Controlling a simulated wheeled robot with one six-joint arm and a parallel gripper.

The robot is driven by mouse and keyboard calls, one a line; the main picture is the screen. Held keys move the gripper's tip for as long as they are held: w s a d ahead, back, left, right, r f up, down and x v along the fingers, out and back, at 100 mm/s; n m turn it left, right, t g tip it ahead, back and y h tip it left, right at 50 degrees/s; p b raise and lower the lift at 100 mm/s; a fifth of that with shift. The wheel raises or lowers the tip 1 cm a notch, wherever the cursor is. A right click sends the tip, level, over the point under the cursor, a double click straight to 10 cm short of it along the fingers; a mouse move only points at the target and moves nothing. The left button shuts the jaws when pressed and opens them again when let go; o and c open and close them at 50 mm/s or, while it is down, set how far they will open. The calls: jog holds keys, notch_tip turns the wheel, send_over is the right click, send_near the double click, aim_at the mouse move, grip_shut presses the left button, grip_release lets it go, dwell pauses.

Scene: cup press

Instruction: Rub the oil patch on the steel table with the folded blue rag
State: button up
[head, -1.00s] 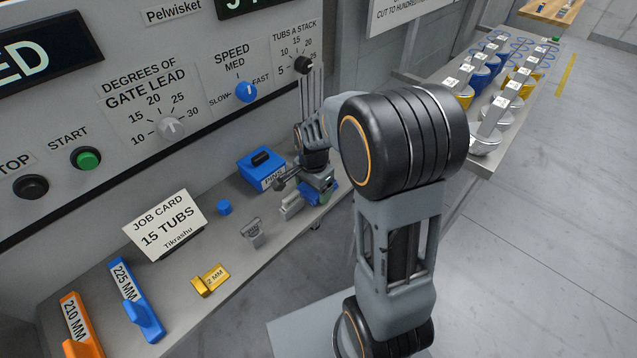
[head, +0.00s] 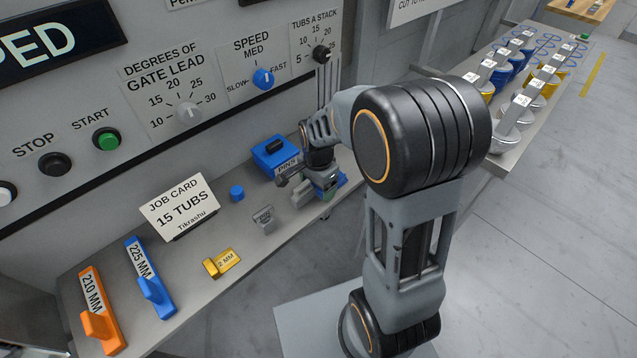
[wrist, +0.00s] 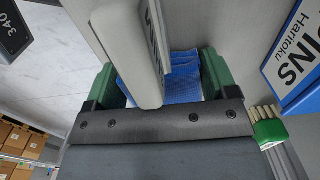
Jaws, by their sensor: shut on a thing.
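My gripper (head: 326,190) is low over the steel table (head: 200,300) near its right end, just right of the blue PINS box (head: 277,155). In the wrist view its green fingers (wrist: 160,82) are shut on the folded blue rag (wrist: 183,82), whose layers show between them. A pale grey slab (wrist: 130,45) covers part of the rag in that view. In the head view only a little blue shows by the fingers. I cannot tell whether the rag touches the table. I cannot make out the oil patch in either view.
A grey tag (head: 264,219), blue knob (head: 237,193), job card (head: 180,206) and yellow block (head: 222,262) stand further left. The control panel (head: 150,130) rises behind. A green-ended brush (wrist: 268,130) shows in the wrist view.

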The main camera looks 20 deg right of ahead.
aim_at(342, 167)
jog(key=shift+w+d+r+p, duration=0.15)
jog(key=shift+w+d, duration=0.25)
jog(key=shift+d, duration=0.5)
jog(key=shift+w+d+f+p, duration=0.1)
jog(key=shift+w+d, duration=0.35)
jog(key=shift+d, duration=0.4)
jog(key=shift+w+d+r+p, duration=0.15)
jog(key=shift+w+d, duration=0.25)
jog(key=shift+d, duration=0.5)
jog(key=shift+w+d+f, duration=0.15)
jog(key=shift+w+d, duration=0.25)
jog(key=shift+d, duration=0.45)
jog(key=shift+w+d+f, duration=0.1)
jog(key=shift+w+d, duration=0.25)
jog(key=shift+d, duration=0.45)
jog(key=shift+r, duration=0.1)
jog(key=shift+r+p, duration=2.55)
jog(key=shift+r, duration=0.4)
notch_tip(342, 167, up, 3)
jog(key=shift+p, duration=1.2)
